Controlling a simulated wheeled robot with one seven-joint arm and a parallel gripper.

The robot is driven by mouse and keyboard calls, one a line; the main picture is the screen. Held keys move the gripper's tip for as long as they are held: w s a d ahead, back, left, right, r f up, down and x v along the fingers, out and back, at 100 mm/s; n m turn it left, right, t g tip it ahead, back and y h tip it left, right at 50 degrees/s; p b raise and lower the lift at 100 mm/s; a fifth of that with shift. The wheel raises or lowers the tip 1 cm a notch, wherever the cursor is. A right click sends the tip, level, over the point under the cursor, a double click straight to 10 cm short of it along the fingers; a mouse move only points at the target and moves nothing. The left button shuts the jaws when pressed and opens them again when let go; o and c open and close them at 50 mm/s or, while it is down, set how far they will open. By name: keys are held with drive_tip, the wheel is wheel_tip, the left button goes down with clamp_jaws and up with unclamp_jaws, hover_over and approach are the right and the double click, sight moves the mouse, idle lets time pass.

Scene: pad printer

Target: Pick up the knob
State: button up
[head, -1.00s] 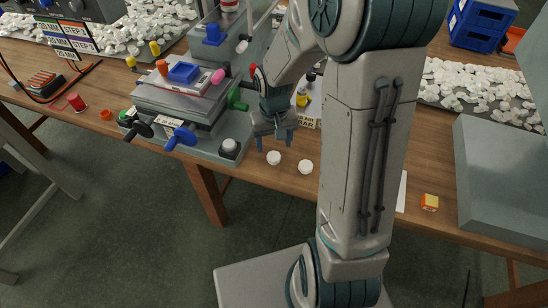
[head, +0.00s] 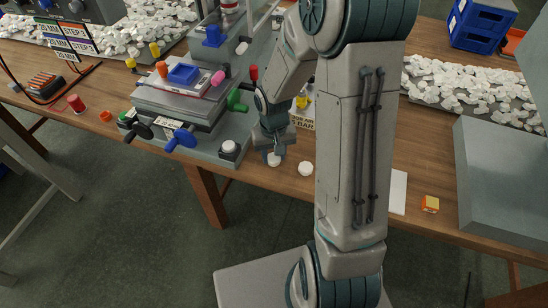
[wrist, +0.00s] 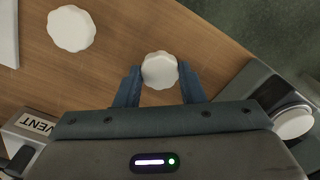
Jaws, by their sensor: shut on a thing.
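A white scalloped knob (wrist: 159,70) sits between the fingers of my gripper (wrist: 158,88) in the wrist view, close to the table's front edge. My gripper is shut on this knob. In the head view my gripper (head: 273,158) points down at the table and the same knob (head: 274,160) shows low between the fingers. A second white knob (head: 305,168) lies on the table just to the right, apart from the gripper. It also shows at the upper left of the wrist view (wrist: 71,28).
The pad printer (head: 185,105) with coloured handles stands left of my gripper. A sign reading VENT (wrist: 36,124) stands close by. Trays of white pieces (head: 470,90) lie behind.

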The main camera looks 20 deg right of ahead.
sight(273, 158)
drive_tip(key=shift+r, duration=0.1)
wheel_tip(273, 158, up, 4)
drive_tip(key=shift+a+r, duration=0.1)
drive_tip(key=shift+r, duration=0.1)
drive_tip(key=s+a+r, duration=0.6)
drive_tip(key=s+a, duration=0.1)
drive_tip(key=s, duration=0.2)
drive_tip(key=shift+s+r, duration=0.2)
drive_tip(key=shift+d, duration=0.1)
